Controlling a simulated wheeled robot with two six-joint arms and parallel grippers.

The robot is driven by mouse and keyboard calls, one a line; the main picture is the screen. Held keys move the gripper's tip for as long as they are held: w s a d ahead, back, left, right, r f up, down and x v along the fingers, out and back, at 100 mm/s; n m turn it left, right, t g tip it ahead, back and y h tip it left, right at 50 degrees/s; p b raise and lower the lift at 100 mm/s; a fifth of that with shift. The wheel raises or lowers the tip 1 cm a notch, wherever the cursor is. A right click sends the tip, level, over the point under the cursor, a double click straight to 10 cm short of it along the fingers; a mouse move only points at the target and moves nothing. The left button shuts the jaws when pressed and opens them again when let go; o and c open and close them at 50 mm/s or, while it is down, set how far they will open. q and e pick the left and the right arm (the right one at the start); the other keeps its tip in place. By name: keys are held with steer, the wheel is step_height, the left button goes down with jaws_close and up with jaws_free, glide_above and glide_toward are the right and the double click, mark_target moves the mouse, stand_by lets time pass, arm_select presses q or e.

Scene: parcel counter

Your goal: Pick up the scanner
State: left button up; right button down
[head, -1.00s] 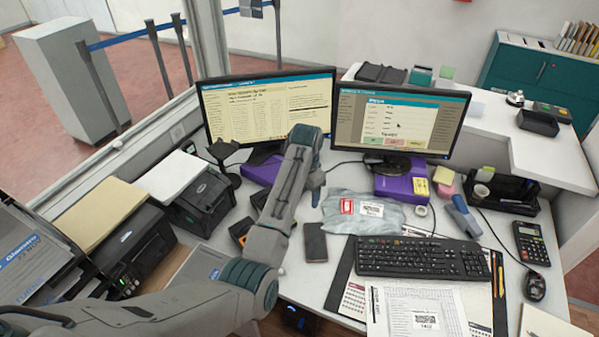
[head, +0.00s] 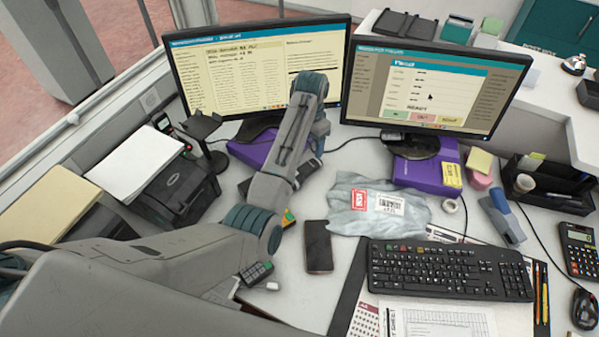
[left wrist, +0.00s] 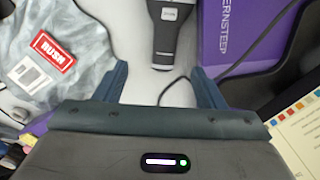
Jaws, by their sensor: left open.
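The scanner (left wrist: 168,32) is a dark grey hand-held device with a small label, lying on the white desk between the grey bag and a purple box. It is partly cut off by the top edge of the left wrist view. My left gripper (left wrist: 158,70) is open, with its two blue fingers pointing toward the scanner; the near end of the scanner lies between and just beyond the fingertips, not gripped. In the head view my left arm covers most of that spot, so scanner and gripper are hard to tell apart there. My right gripper is not in view.
A grey bag (head: 345,212) with a red label lies right of my arm. Purple boxes (head: 425,172) stand under the two monitors (head: 440,90). A phone (head: 318,247) and keyboard (head: 445,270) lie in front. A thin cable runs beside the scanner. A label printer (head: 180,185) stands left.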

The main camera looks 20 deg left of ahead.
arm_select(q)
steer(key=f, duration=0.1)
glide_above(308, 165)
steer(key=f, duration=0.4)
steer(key=shift+s+d+f, duration=0.1)
steer(key=shift+s+f, duration=0.05)
steer(key=shift+s, duration=0.2)
steer(key=shift+f, duration=0.6)
steer(key=shift+w+f+p, duration=0.15)
steer(key=shift+f+p, duration=0.25)
steer(key=shift+f, duration=0.95)
steer(key=shift+w+f+p, duration=0.1)
steer(key=shift+f+p, duration=0.25)
steer(key=shift+f, duration=0.95)
steer(key=c, duration=1.2)
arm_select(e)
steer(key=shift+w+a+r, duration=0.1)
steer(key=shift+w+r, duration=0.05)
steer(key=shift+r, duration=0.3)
